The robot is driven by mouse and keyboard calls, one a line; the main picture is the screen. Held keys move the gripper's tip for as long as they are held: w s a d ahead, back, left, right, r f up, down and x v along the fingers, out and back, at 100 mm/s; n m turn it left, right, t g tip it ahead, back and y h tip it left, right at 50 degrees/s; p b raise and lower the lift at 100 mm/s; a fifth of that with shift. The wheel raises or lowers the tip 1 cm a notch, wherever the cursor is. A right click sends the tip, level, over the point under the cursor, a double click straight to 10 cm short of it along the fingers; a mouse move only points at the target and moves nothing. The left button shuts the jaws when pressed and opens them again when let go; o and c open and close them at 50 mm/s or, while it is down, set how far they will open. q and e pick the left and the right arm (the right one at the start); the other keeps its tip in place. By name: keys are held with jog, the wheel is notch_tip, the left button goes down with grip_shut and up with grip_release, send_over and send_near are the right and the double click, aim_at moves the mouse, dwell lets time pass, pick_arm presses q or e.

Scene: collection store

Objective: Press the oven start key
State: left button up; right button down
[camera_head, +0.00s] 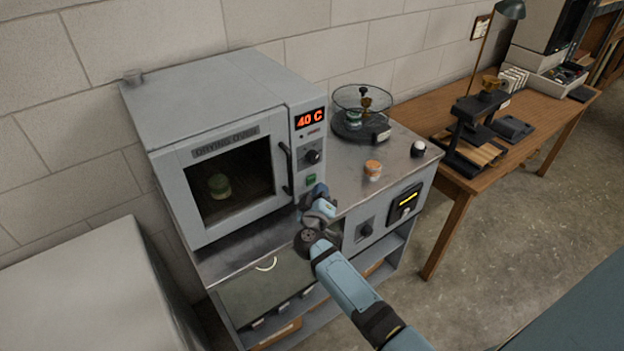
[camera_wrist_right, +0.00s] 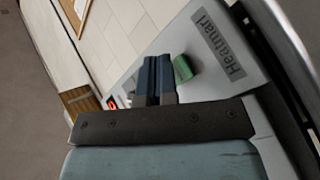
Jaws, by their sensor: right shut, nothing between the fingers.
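The grey drying oven (camera_head: 215,140) stands on a metal-topped bench, its door shut, with a red "40 C" display (camera_head: 310,118). Its green start key (camera_head: 311,179) sits low on the control panel, below a dark knob (camera_head: 313,156). The key also shows in the right wrist view (camera_wrist_right: 183,68), just right of the fingertips. My right gripper (camera_head: 319,189) is shut and empty, close in front of the panel just below the key; its fingers also show in the wrist view (camera_wrist_right: 158,68). I cannot tell whether they touch the panel. My left gripper is out of view.
The oven door handle (camera_head: 286,168) is left of my gripper. A wooden table (camera_head: 530,110) stands further right.

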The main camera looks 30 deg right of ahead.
jog(key=shift+s+r+p, duration=0.2)
jog(key=shift+s+p, duration=0.3)
jog(key=shift+p, duration=0.2)
jog(key=s+p, duration=0.2)
jog(key=shift+s+d, duration=0.15)
jog(key=shift+s, duration=0.15)
jog(key=shift+s+f+p, duration=0.15)
jog(key=shift+s+p, duration=0.35)
jog(key=shift+s, duration=0.2)
